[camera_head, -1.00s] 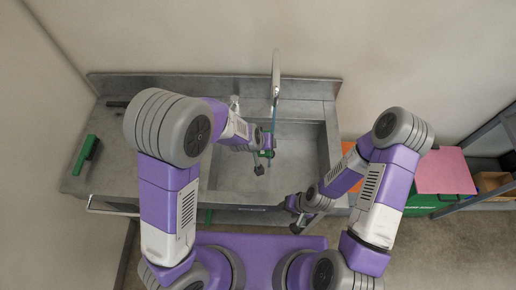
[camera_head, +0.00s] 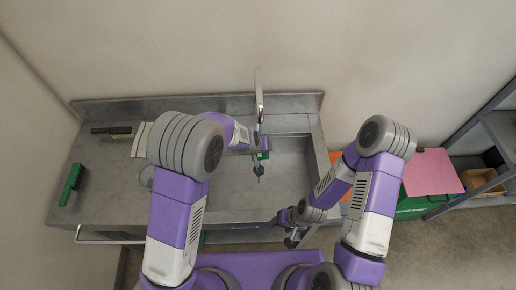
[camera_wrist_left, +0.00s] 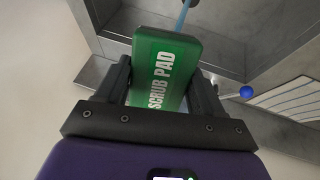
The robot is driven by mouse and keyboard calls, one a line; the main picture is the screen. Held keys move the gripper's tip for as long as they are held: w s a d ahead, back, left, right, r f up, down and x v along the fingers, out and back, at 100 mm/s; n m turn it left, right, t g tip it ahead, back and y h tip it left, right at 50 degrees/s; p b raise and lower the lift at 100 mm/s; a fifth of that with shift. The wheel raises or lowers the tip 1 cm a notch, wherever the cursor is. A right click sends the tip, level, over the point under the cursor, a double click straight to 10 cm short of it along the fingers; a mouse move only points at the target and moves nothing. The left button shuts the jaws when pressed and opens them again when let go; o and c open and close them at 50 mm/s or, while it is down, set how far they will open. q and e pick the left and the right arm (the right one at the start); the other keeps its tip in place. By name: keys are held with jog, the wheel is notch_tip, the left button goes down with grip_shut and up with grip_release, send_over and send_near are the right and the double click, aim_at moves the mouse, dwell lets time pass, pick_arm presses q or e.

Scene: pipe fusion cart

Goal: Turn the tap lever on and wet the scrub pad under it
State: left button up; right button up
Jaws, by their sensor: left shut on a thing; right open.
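The green scrub pad (camera_wrist_left: 167,62), lettered SCRUB PAD, is between the fingers of my left gripper (camera_wrist_left: 162,85), which is shut on it. In the head view my left gripper (camera_head: 263,150) is over the sink just below the tap (camera_head: 259,98), with only a little of the pad showing. A thin blue stream (camera_wrist_left: 184,14) shows at the pad's far end in the left wrist view; whether it touches the pad is unclear. A blue ball (camera_wrist_left: 246,92), possibly the lever's knob, is right of the pad. My right gripper (camera_head: 284,231) is open and empty near the sink's front edge.
The steel sink basin (camera_head: 290,165) is open right of my left gripper. A green item (camera_head: 72,184) and a black-handled brush (camera_head: 110,130) lie on the left counter. A pink board (camera_head: 432,172) and a shelf (camera_head: 497,130) are at right.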

pick_arm(q)
jog(key=shift+s, duration=0.1)
dwell(0.3)
jog(key=s+a+b, duration=0.1)
jog(key=s+a, duration=0.2)
jog(key=s, duration=0.4)
jog(key=shift+a, duration=0.35)
dwell(1.3)
jog(key=s+a+r+p, duration=0.2)
jog(key=s+r, duration=0.2)
jog(key=shift+s+a+p, duration=0.15)
jog(key=shift+a+p, duration=0.05)
jog(key=shift+p, duration=0.2)
dwell(0.8)
